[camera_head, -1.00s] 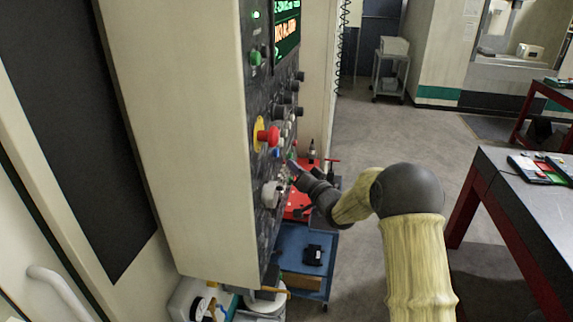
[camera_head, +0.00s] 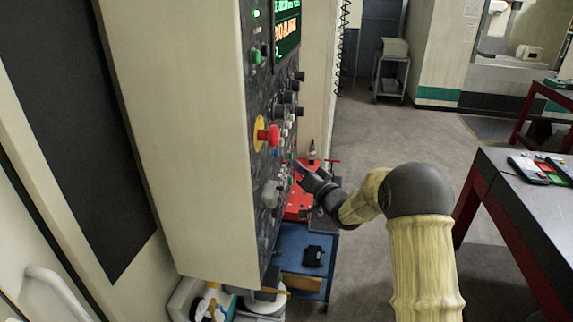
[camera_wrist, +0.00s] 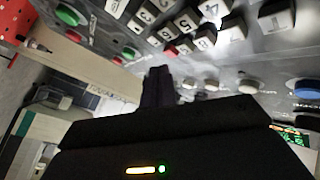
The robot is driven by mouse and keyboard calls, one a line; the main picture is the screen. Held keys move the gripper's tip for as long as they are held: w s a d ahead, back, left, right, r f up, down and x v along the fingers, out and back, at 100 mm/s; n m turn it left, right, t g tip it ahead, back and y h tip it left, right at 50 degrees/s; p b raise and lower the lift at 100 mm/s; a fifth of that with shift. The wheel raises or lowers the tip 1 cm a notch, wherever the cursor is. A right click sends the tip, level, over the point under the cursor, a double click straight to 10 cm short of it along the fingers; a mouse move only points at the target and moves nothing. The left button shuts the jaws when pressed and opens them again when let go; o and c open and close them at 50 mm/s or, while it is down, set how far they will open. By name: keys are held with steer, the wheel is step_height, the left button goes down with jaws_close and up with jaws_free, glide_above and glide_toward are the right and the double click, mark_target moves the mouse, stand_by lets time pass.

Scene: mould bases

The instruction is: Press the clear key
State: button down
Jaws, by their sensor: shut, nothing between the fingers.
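The machine's dark control panel (camera_head: 254,95) stands at the left in the head view. In the wrist view its keypad of white number keys (camera_wrist: 182,22) fills the top, with small red keys (camera_wrist: 171,51) at its edge. I cannot read which key is the clear key. My gripper (camera_head: 299,166) is shut and empty, pointing at the lower part of the panel. It appears slightly apart from the panel face. In the wrist view the dark closed fingers (camera_wrist: 157,84) point up toward the keypad, just below the red keys.
A red emergency button (camera_head: 268,135) on a yellow ring sticks out from the panel, with black knobs (camera_head: 285,98) nearby. Below are a blue cart (camera_head: 292,243) and a red surface (camera_head: 300,205). A dark-topped table (camera_head: 510,200) stands at the right. The floor between is clear.

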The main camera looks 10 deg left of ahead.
steer(key=shift+d, duration=0.15)
steer(key=d, duration=0.4)
steer(key=shift+s+d, duration=0.1)
steer(key=shift+d, duration=0.3)
stand_by(2.1)
steer(key=s+d+f+n+g+h+p, duration=0.1)
steer(key=s+d+n+g+h+p, duration=0.2)
steer(key=s+n, duration=0.7)
steer(key=n+g+p, duration=0.1)
steer(key=n, duration=0.2)
steer(key=shift+d+f, duration=0.2)
steer(key=shift+f, duration=0.15)
